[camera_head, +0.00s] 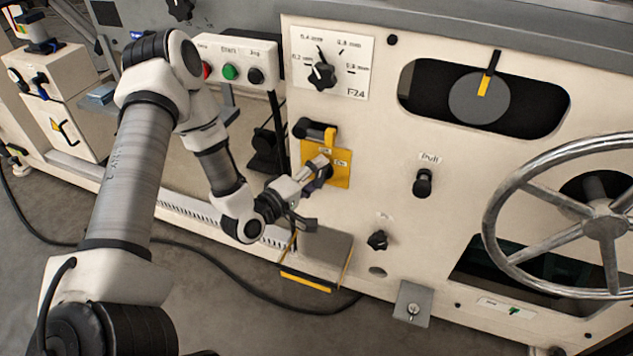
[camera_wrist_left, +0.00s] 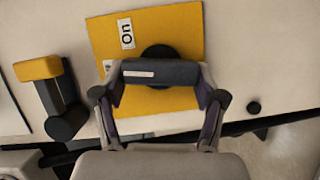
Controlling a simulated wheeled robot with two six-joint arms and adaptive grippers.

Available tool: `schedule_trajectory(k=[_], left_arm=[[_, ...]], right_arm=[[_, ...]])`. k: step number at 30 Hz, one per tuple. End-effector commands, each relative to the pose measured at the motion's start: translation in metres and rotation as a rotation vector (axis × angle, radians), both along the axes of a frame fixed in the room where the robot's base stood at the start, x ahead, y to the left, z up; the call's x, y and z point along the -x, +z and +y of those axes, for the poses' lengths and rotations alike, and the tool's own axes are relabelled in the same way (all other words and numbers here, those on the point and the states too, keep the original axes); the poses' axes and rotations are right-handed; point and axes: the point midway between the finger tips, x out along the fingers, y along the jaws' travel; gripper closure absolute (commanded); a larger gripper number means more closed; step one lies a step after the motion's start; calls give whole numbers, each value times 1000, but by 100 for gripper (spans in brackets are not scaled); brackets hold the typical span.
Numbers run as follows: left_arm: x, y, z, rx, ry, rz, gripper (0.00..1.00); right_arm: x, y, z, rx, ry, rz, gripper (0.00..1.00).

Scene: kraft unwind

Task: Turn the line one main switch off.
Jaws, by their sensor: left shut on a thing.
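The main switch sits on a yellow plate (camera_head: 341,179) on the cream machine front, and the plate also shows in the left wrist view (camera_wrist_left: 185,30). A label on it reads "On" (camera_wrist_left: 126,33). The switch handle (camera_wrist_left: 160,73) is a dark grey bar with a white mark near its left end, on a black round base. My left gripper (camera_head: 318,172) is shut on this handle, with one finger at each end of it in the left wrist view (camera_wrist_left: 160,88). In the head view the gripper hides most of the handle. My right gripper is not in view.
A black lever with a yellow end (camera_head: 315,132) is close above the plate. A dial (camera_head: 322,75), a button box (camera_head: 232,65), a black "Pull" knob (camera_head: 422,183) and a large handwheel (camera_head: 605,227) are nearby. A small shelf (camera_head: 325,247) juts out below my gripper.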

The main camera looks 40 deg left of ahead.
Motion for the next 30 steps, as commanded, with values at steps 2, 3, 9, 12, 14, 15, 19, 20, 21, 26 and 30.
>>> schedule_trajectory(k=[2,3,9,12,14,15,19,20,21,26,30], left_arm=[[0,-4,1,46,2,-14,64],[0,-4,1,68,3,-19,64],[0,-3,1,145,2,-36,64],[0,-3,1,165,2,-41,64],[0,-2,1,174,2,-43,64],[0,-2,1,177,2,-44,64],[0,-1,1,181,2,-44,64],[0,-1,1,181,2,-44,64],[0,-1,1,181,2,-44,64],[0,-1,1,181,2,-44,64],[0,-2,0,180,2,-44,4]], right_arm=[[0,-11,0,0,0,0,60],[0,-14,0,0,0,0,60],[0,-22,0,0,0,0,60],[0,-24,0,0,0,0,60],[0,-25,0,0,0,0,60],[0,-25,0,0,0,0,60],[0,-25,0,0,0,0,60],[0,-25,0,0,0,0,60],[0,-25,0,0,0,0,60],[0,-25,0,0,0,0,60],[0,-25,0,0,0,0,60]])
